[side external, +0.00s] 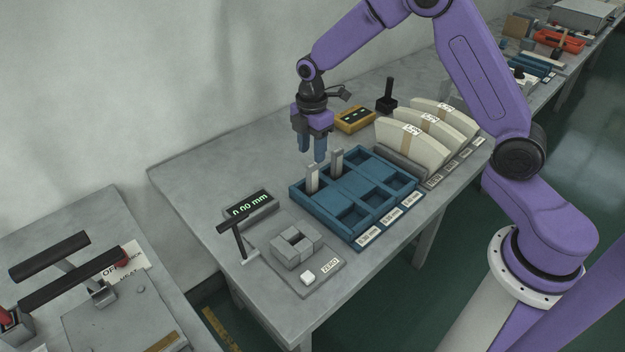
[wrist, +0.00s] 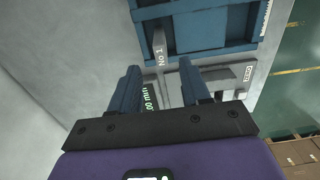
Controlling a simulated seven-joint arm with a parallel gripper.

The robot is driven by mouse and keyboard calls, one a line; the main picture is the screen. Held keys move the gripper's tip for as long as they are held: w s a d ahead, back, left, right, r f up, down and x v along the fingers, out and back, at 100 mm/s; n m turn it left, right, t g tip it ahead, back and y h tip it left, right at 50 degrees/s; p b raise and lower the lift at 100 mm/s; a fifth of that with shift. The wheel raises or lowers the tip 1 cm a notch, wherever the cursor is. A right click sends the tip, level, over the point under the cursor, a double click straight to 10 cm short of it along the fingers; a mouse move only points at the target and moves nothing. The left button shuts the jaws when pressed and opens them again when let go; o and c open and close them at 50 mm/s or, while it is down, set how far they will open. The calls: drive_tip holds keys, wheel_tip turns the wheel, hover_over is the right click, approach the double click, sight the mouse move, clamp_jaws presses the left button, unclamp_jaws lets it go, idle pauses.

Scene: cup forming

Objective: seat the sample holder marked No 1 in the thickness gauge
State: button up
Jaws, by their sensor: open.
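The sample holder marked No 1 (wrist: 160,48) is a grey upright strip at the blue tray's edge. In the side view it appears to be the holder (side external: 311,180) in the tray corner nearest the gauge. My gripper (side external: 311,156) is open and empty, pointing down above and behind the tray. In the wrist view the holder shows just beyond and between the fingertips (wrist: 158,70). The thickness gauge (side external: 297,245) has a grey block nest, a black-handled lever and a display (side external: 249,206) reading 0.00 mm. Its nest looks empty; it is partly hidden in the wrist view.
The blue compartment tray (side external: 372,222) holds a second upright holder (side external: 337,160); several compartments look empty. Cream curved stacks (side external: 411,142) stand behind it at right. A yellow box (side external: 354,118) and black stand (side external: 387,100) lie farther back. Bare bench (side external: 215,165) lies left.

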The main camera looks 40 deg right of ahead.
sight(313, 165)
drive_tip(key=shift+f, duration=4)
clamp_jaws()
